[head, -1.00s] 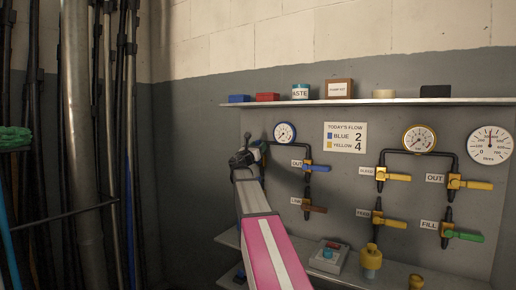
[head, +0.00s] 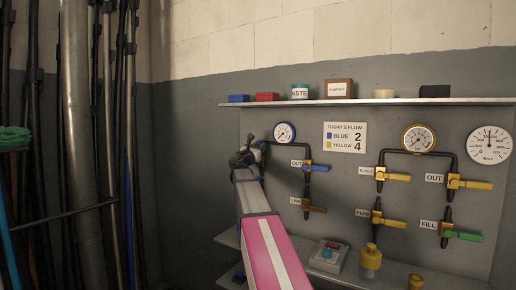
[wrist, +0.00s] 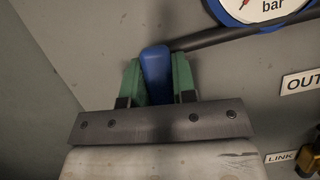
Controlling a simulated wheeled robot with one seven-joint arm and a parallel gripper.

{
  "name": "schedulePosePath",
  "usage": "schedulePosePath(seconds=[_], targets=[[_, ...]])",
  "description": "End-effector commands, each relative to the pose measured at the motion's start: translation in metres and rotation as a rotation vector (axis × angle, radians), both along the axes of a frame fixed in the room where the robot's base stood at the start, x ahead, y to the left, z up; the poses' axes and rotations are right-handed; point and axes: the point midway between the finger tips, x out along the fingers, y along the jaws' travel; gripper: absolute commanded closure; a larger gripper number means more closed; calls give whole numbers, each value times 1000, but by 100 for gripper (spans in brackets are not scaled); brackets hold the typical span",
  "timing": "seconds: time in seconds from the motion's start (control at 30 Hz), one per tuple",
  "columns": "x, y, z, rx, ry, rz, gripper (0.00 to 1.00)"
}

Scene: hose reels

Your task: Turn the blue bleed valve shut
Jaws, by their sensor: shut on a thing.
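In the wrist view, a blue handle (wrist: 155,68) stands between the two green fingertips of my gripper (wrist: 155,84). The gripper is shut on it, with a fingertip against each side. The handle lies at the left end of a dark pipe, below the blue-rimmed gauge (wrist: 262,10). In the head view, my gripper (head: 256,151) is at the left of the panel, beside the blue gauge (head: 284,132). My wrist hides the handle and its label there. The valve body is hidden in both views.
Yellow valves and a green FILL valve (head: 467,236) are farther right. A shelf (head: 370,102) runs above. Tall pipes (head: 80,150) stand at the left.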

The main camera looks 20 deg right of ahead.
Motion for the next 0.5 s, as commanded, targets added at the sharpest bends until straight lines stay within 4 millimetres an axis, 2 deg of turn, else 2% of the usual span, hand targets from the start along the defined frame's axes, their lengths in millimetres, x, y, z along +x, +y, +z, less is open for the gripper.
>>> schedulePosePath(seconds=[0.5], targets=[[-27,-20,-13,293,-374,0,100]])
